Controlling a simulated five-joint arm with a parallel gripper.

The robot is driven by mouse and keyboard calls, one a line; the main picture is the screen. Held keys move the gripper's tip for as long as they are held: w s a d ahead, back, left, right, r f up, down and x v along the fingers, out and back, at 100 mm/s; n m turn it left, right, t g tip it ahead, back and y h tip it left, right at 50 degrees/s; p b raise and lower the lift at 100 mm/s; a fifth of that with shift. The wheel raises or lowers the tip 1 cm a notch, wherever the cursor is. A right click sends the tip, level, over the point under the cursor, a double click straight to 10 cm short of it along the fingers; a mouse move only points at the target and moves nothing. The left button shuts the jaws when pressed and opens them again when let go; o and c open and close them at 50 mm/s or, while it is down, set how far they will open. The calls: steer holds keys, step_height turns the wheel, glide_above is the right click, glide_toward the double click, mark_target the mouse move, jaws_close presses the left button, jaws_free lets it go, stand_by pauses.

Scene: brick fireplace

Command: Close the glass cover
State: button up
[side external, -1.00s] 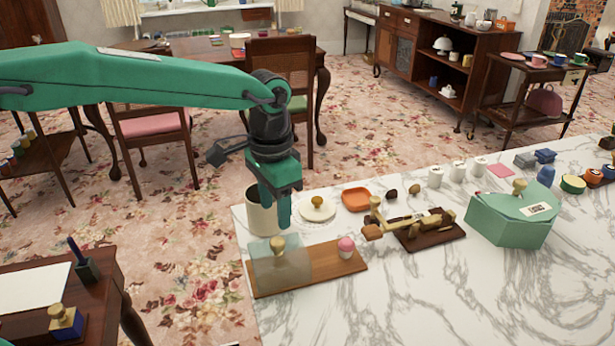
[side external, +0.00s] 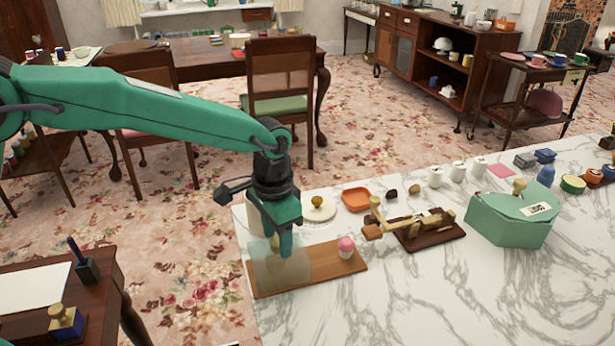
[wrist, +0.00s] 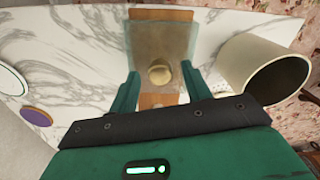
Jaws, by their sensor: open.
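The clear glass cover (side external: 297,268) sits over the left part of a wooden board (side external: 333,267) on the marble top. It also shows in the wrist view (wrist: 160,42). Its round, light wooden knob (wrist: 159,74) lies between my two fingers in the wrist view. My gripper (side external: 283,252) points down at the cover; its fingers are apart, one on each side of the knob, in the wrist view (wrist: 159,82). A pink-topped white item (side external: 346,247) stands on the board, right of the cover. The fingers largely hide the knob in the side view.
A cream pot (wrist: 263,78) stands close behind my gripper. A white plate (side external: 318,208) with a knob, an orange dish (side external: 356,200), a dark board with wooden parts (side external: 432,237) and a green box (side external: 515,218) lie beyond. The front marble is clear.

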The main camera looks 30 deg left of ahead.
jaws_close()
steer(key=w+d, duration=0.8)
steer(key=shift+w+d, duration=0.15)
steer(key=shift+w, duration=0.1)
stand_by(0.5)
steer(key=shift+r, duration=0.1)
jaws_free()
steer(key=shift+s, duration=0.1)
step_height(320, 180, up, 8)
stand_by(0.7)
